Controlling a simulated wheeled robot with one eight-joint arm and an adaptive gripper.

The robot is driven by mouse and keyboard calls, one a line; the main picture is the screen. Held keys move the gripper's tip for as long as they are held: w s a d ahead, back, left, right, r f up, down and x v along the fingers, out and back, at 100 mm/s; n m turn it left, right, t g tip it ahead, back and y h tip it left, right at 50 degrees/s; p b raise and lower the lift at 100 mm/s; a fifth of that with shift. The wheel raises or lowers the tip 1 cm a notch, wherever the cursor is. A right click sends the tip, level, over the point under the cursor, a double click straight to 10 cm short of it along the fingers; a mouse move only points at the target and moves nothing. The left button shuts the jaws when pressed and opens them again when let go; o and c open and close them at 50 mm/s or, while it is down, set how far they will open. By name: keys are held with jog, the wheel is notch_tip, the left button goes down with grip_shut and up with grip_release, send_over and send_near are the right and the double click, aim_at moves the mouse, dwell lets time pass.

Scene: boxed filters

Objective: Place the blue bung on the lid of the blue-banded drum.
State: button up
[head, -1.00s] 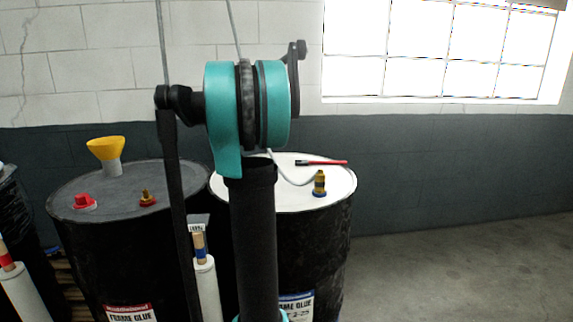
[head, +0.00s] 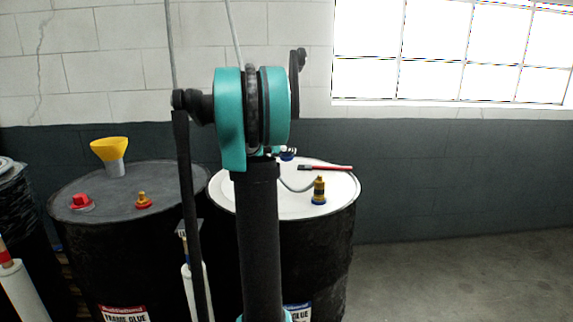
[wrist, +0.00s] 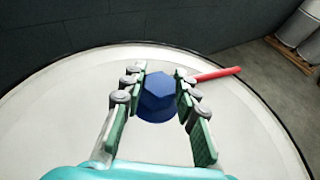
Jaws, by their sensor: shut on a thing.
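The blue bung (wrist: 158,98) is a faceted blue plug between the fingers of my gripper (wrist: 157,92) in the wrist view. The fingers are shut on its sides. In the head view a small bit of the bung (head: 288,154) shows just right of my arm, above the far part of a white drum lid (head: 335,187). This drum has a label with blue (head: 297,310). The same lid fills much of the wrist view (wrist: 60,115) under the bung. I cannot tell whether the bung touches the lid. My arm hides part of the lid and most of the gripper in the head view.
A red-handled brush (head: 325,168) lies on the white lid, also close right of my fingers (wrist: 217,74). A brass fitting with a blue base (head: 319,190) stands on the lid. A dark-lidded drum (head: 60,205) at left holds a yellow funnel (head: 110,150) and red fittings.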

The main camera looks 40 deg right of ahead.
jog(key=shift+f, duration=2.85)
jog(key=shift+f, duration=0.15)
jog(key=o, duration=1.1)
jog(key=shift+o, duration=0.2)
jog(key=shift+s+a+r, duration=0.1)
jog(key=shift+a+r, duration=0.2)
jog(key=v, duration=1.1)
jog(key=shift+s+a, duration=0.1)
jog(key=shift+a, duration=0.05)
